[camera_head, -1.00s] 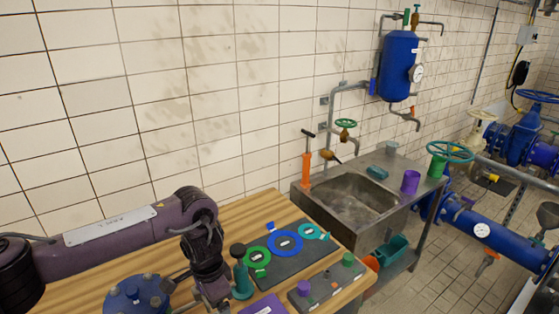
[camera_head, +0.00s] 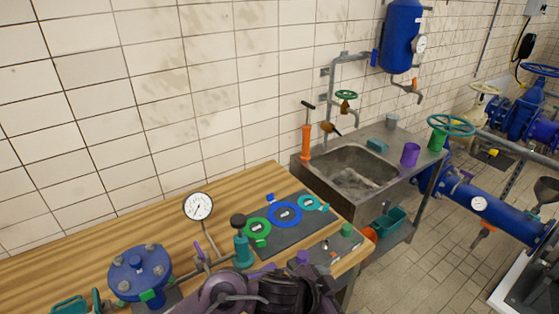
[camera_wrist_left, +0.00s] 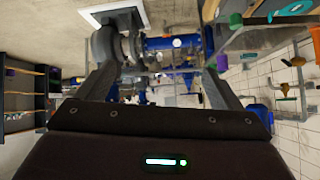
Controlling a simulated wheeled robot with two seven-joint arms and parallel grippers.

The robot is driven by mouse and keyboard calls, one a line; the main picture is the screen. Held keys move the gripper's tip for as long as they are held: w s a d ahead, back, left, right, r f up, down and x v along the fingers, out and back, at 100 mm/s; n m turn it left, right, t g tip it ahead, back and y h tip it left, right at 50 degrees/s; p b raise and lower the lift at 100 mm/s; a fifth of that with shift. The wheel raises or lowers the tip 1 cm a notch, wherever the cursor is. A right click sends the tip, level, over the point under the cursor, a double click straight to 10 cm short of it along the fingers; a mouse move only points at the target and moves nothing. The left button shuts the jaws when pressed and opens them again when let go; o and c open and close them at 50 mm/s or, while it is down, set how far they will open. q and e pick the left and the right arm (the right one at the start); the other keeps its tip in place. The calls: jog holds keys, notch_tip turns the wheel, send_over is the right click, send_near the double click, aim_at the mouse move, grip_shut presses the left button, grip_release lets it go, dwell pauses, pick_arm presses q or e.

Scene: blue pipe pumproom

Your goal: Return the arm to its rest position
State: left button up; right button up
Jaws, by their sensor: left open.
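My left arm (camera_head: 265,291) shows as purple and dark links at the bottom centre of the head view, in front of the table's near edge. Its fingers are not visible there. In the left wrist view my left gripper (camera_wrist_left: 158,78) has its two grey fingers spread wide with nothing between them. Past the fingers are distant blue pipes and the floor, out of reach. My right gripper is in neither view.
The wooden table (camera_head: 170,226) holds a blue flanged vessel (camera_head: 139,272), a pressure gauge (camera_head: 198,206), a teal bottle-like fitting (camera_head: 243,250) and a dark mat with coloured rings (camera_head: 290,243). A metal sink (camera_head: 352,178) stands beyond the table's right end.

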pick_arm(q)
jog(key=a+r+n+t+y, duration=0.1)
jog(key=a+n+t+y, duration=0.25)
jog(key=a+n, duration=0.65)
jog(key=s+a+f+n+g+y, duration=0.1)
jog(key=s+a+f+g+y, duration=0.1)
jog(key=s+a, duration=0.35)
jog(key=s+a+f+g+y, duration=0.1)
jog(key=s+a+f, duration=0.1)
jog(key=a, duration=0.6)
jog(key=s+a+f+n+g+y, duration=0.1)
jog(key=s+a+g+y, duration=0.1)
jog(key=s+a, duration=0.35)
notch_tip(320, 180, down, 40)
jog(key=s+a+g+b, duration=0.1)
jog(key=a+g+b, duration=0.1)
jog(key=b, duration=0.6)
jog(key=s+a+f+b, duration=0.1)
jog(key=s+f+b, duration=0.2)
jog(key=s+f, duration=0.6)
jog(key=s+a+f+b, duration=0.2)
jog(key=s+f+b, duration=0.1)
jog(key=s+f, duration=0.7)
notch_tip(320, 180, down, 4)
jog(key=shift+s+a+r+m+g, duration=0.15)
jog(key=shift+a+m+g, duration=0.1)
jog(key=shift+m+g, duration=0.15)
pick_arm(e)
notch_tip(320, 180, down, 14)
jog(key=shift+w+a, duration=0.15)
